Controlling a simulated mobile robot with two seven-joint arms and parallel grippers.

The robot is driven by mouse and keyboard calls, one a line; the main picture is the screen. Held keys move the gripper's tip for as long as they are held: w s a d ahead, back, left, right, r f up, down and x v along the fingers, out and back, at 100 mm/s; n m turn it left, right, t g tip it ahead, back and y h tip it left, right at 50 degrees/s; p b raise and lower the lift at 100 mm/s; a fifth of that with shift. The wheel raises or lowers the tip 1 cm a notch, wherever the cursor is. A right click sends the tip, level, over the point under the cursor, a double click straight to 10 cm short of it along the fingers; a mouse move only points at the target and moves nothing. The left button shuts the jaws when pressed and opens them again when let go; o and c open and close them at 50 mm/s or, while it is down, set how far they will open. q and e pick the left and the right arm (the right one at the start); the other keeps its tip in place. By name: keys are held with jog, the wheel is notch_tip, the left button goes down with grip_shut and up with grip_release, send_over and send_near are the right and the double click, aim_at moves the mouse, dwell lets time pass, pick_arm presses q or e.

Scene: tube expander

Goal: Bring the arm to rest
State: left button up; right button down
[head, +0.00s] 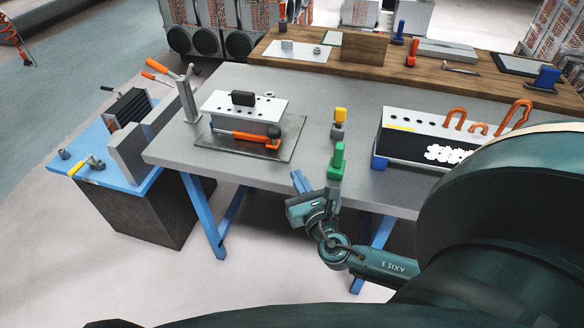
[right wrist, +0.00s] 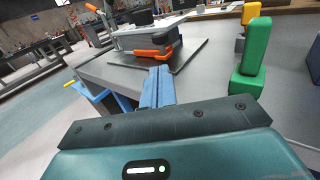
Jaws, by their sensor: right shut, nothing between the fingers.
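My right gripper (head: 300,182) is at the front edge of the grey table (head: 240,170), left of a green block-shaped piece (head: 337,162). Its blue fingers are together and empty. In the right wrist view the shut fingers (right wrist: 158,88) point toward a metal block with an orange-handled tool (right wrist: 153,45), and the green piece (right wrist: 255,48) stands to their right. My right arm (head: 375,262) reaches in from the lower right. My left gripper does not show in either view.
The orange-handled tool (head: 245,137) and metal block (head: 243,106) lie on a dark plate. A yellow piece (head: 340,115) stands behind the green one. A white rack (head: 440,128) with orange tube bends is at right. A blue-topped cart (head: 60,160) stands at left.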

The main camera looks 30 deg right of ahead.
jog(key=shift+s, duration=0.35)
jog(key=s+f+m+g+h, duration=0.25)
jog(key=s+m+g, duration=0.7)
jog(key=m, duration=1.15)
jog(key=s+a+m+g+y, duration=0.5)
jog(key=s+a+m+y, duration=0.2)
jog(key=s+a+m, duration=0.25)
jog(key=w+a+f+t+y+p, duration=0.3)
jog(key=w+a+t, duration=0.2)
jog(key=a+t, duration=0.1)
jog(key=shift+w+f+t, duration=0.2)
jog(key=shift+w+t, duration=0.15)
jog(key=shift+t, duration=0.4)
